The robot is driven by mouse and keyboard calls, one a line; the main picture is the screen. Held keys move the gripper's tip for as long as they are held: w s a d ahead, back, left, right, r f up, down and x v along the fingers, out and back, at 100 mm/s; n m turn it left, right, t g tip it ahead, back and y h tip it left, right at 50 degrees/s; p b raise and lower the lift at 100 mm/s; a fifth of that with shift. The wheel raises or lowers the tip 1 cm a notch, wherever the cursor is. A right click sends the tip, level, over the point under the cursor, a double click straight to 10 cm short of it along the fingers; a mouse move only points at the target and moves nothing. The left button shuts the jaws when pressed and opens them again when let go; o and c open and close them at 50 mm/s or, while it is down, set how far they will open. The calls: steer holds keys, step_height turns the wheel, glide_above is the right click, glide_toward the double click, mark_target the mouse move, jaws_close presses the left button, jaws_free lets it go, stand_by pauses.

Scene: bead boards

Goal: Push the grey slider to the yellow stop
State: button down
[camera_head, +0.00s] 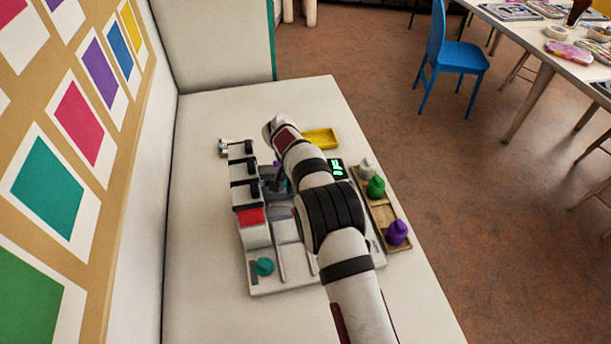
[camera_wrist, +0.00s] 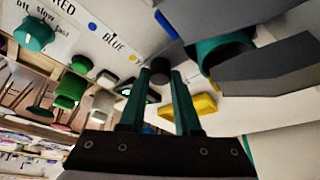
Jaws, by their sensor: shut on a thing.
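My gripper (camera_wrist: 160,74) shows its two teal fingers in the wrist view. They are shut on a dark grey knob (camera_wrist: 160,66), which appears to be the grey slider's handle. The slider's base and track are mostly hidden. On the white panel beside it are the words RED and BLUE, a blue dot (camera_wrist: 92,27) and a yellow dot (camera_wrist: 134,57); the yellow dot lies close to the knob and seems to mark the yellow stop. In the head view my gripper (camera_head: 276,181) is low over the board (camera_head: 290,285), and my arm hides the slider.
A row of black-topped blocks (camera_head: 240,169) and a red block (camera_head: 250,215) stand left of my gripper. A teal knob (camera_head: 264,266) is at the front. A yellow tray (camera_head: 320,138) lies behind. A wooden tray (camera_head: 390,242) with coloured knobs is right. The table's left side is clear.

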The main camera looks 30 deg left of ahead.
steer(key=c, duration=0.6)
jaws_free()
steer(key=shift+a, duration=0.15)
steer(key=shift+r, duration=0.15)
steer(key=v, duration=1.5)
steer(key=shift+s+r, duration=0.2)
steer(key=shift+r, duration=0.05)
